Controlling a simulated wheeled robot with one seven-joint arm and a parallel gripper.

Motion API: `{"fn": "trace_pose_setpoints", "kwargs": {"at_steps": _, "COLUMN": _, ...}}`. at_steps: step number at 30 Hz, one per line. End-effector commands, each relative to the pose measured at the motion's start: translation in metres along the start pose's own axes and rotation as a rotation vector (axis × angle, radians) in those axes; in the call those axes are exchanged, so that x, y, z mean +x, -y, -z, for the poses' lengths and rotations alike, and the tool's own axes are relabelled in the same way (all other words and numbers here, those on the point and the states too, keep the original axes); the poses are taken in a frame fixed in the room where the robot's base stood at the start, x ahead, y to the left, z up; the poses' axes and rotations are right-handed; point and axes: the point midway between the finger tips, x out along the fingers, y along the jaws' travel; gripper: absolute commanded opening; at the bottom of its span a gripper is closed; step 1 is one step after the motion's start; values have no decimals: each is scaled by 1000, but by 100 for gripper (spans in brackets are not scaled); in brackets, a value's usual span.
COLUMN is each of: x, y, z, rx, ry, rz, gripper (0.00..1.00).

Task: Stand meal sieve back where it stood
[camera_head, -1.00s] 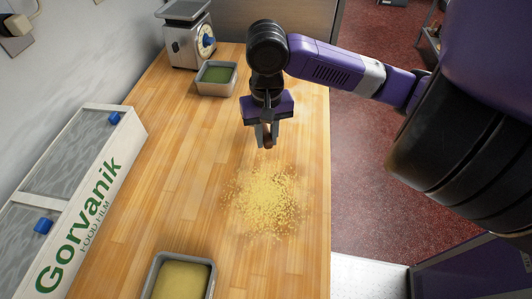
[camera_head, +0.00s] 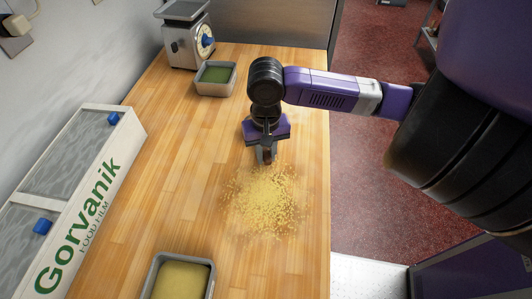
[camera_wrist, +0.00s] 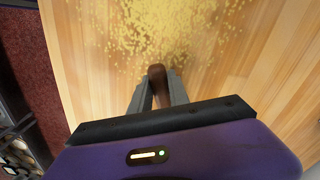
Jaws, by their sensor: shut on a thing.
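My gripper (camera_head: 266,158) is over the wooden worktop at the far edge of a patch of scattered yellow meal (camera_head: 265,200). In the wrist view my gripper (camera_wrist: 158,84) is shut on a brown, rounded, wooden-looking piece (camera_wrist: 157,73). It may be the handle of the meal sieve; no sieve bowl or mesh can be made out in either view. The meal also shows beyond the fingers in the wrist view (camera_wrist: 160,30). Whether the brown piece touches the worktop cannot be told.
A tray of yellow meal (camera_head: 181,278) stands at the front, and a tray with green contents (camera_head: 215,78) at the back beside a scale (camera_head: 188,40). A food film box (camera_head: 75,190) lies along the left wall. The worktop (camera_head: 170,165) is clear between box and meal.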

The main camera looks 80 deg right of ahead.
Motion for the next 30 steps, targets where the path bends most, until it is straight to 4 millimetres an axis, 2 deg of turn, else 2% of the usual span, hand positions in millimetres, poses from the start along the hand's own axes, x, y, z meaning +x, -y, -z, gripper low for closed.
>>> {"fn": "trace_pose_setpoints", "kwargs": {"at_steps": 1, "x": 1, "y": 0, "z": 0, "rx": 1, "ry": 0, "rz": 0, "gripper": 25}}
{"fn": "trace_pose_setpoints", "kwargs": {"at_steps": 4, "x": 1, "y": 0, "z": 0, "rx": 0, "ry": 0, "rz": 0, "gripper": 43}}
{"fn": "trace_pose_setpoints", "kwargs": {"at_steps": 13, "x": 0, "y": 0, "z": 0, "rx": 0, "ry": 0, "rz": 0, "gripper": 43}}
{"fn": "trace_pose_setpoints", "kwargs": {"at_steps": 17, "x": -7, "y": 0, "z": 0, "rx": -1, "ry": -1, "rz": 1, "gripper": 43}}
{"fn": "trace_pose_setpoints", "kwargs": {"at_steps": 20, "x": -21, "y": 1, "z": 1, "rx": -1, "ry": -2, "rz": 1, "gripper": 43}}
{"fn": "trace_pose_setpoints", "kwargs": {"at_steps": 30, "x": -90, "y": 1, "z": 0, "rx": -3, "ry": -3, "rz": 1, "gripper": 43}}
